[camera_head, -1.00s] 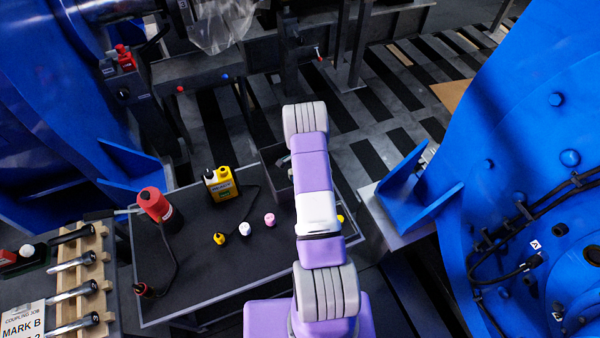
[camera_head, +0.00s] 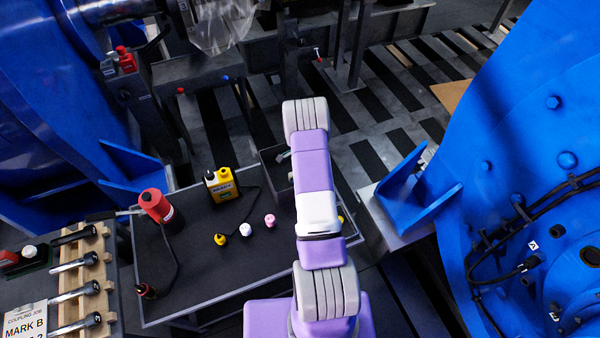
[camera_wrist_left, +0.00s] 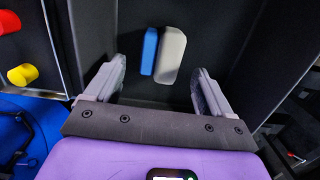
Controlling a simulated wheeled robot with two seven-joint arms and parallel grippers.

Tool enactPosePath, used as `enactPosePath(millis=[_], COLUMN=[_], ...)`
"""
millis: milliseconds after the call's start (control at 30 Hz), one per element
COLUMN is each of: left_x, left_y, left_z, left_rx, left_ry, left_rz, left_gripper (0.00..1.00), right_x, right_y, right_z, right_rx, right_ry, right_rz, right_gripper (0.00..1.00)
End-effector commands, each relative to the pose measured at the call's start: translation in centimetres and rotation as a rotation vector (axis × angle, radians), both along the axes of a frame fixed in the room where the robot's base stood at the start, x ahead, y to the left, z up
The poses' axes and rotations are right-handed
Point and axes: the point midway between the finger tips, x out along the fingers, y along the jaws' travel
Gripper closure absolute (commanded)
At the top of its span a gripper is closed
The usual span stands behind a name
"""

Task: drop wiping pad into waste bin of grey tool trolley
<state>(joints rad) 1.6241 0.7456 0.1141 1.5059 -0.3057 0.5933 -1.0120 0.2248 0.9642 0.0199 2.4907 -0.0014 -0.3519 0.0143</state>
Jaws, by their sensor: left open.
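The wiping pad (camera_wrist_left: 171,55), a pale grey block with a blue strip along its left side, shows in the left wrist view inside the dark waste bin (camera_wrist_left: 222,20). It lies beyond my left gripper's fingertips and apart from both fingers. I cannot tell how far below them it is. My left gripper (camera_wrist_left: 155,75) is open and empty, its two grey fingers wide apart over the bin. In the head view the bin (camera_head: 268,165) stands at the back of the grey tool trolley (camera_head: 205,265), partly behind my arm, and the pad cannot be made out. My right gripper is out of view.
A wooden rack of tools (camera_head: 90,275) stands at left. Large blue housings (camera_head: 535,130) flank both sides. The trolley's front middle is clear.

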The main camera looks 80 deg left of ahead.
Motion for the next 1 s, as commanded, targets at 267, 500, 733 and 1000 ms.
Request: enactPosePath(millis=[267, 500, 733, 1000], left_x=[0.6, 0.8, 0.8, 0.8], left_y=[0.2, 0.2, 0.2, 0.2], left_z=[6.6, 9.3, 9.6, 9.5], left_rx=[0.002, 0.0, -0.001, -0.001], left_ry=[0.0, 0.001, 0.0, 0.0], left_rz=[0.0, 0.0, 0.0, 0.0], left_gripper=[0.17, 0.17, 0.17, 0.17], right_x=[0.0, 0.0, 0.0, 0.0], right_y=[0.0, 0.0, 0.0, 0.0], right_z=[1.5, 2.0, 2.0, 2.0], right_rx=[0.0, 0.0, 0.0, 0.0], right_ry=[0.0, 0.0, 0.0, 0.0], right_rz=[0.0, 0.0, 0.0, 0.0], right_gripper=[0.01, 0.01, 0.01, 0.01])
